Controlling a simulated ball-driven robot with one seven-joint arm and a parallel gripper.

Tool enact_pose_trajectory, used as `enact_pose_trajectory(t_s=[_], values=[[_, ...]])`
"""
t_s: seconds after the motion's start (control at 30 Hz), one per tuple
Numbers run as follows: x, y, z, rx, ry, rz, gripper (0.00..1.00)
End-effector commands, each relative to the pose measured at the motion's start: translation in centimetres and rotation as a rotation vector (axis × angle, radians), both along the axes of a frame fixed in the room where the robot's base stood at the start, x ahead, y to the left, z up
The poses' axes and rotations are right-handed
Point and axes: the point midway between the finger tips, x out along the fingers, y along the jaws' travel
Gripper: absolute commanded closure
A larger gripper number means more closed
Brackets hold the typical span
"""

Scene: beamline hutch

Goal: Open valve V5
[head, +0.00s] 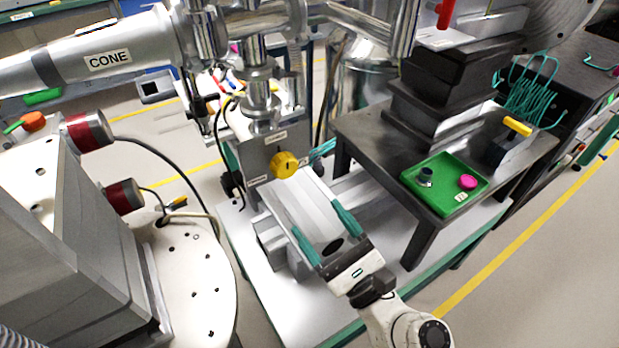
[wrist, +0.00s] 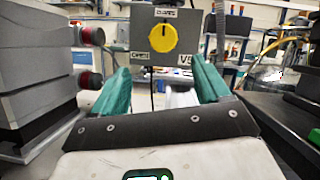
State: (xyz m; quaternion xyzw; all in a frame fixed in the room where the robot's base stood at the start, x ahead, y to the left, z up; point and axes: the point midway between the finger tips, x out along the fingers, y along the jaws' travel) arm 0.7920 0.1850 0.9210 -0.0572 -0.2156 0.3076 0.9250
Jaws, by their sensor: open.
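The yellow round knob (head: 285,165) sits on the front of a grey valve box (head: 258,166) below a vertical metal pipe. In the wrist view the knob (wrist: 163,38) faces me, with a dark pointer mark standing about upright, toward the small label above it. Another small label lies at its lower left. A label at the box's lower right starts with "V"; the rest is hard to read. My gripper (head: 315,217) is open and empty, its teal fingers pointing at the box. In the wrist view my gripper (wrist: 160,70) has the knob ahead, between and above the fingertips, apart from them.
A dark table (head: 370,135) at right holds a green tray (head: 437,201) with a pink round piece and a grey fitting. A grey housing with red-and-black cylinders (head: 90,131) stands at left. The space before the knob looks clear.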

Motion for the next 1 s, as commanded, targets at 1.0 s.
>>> enact_pose_trajectory(t_s=[1.0], values=[[8.1, 6.2, 4.3, 0.042, 0.018, 0.001, 0.24]])
